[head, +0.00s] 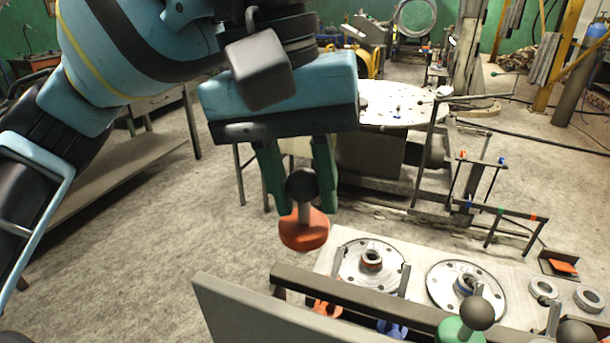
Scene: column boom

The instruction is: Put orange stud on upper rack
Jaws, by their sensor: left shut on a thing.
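My left gripper (301,203) hangs with its two green fingers pointing down, shut on an orange stud (304,236). The stud has a dark ball on top, a grey stem and a wide orange base, and it hangs clear of the bench to the left of the round plates. Another orange piece (325,309) shows low behind a grey panel, partly hidden. A stand with a bar marked in blue, green and orange (503,212) is at the right; I cannot tell if it is the upper rack. My right gripper is not in view.
Two round metal plates (347,274) lie on the pale bench (409,269). A green stud (457,331) and a blue piece (392,328) are near the front dark rail (352,303). A grey panel (248,316) crosses the front.

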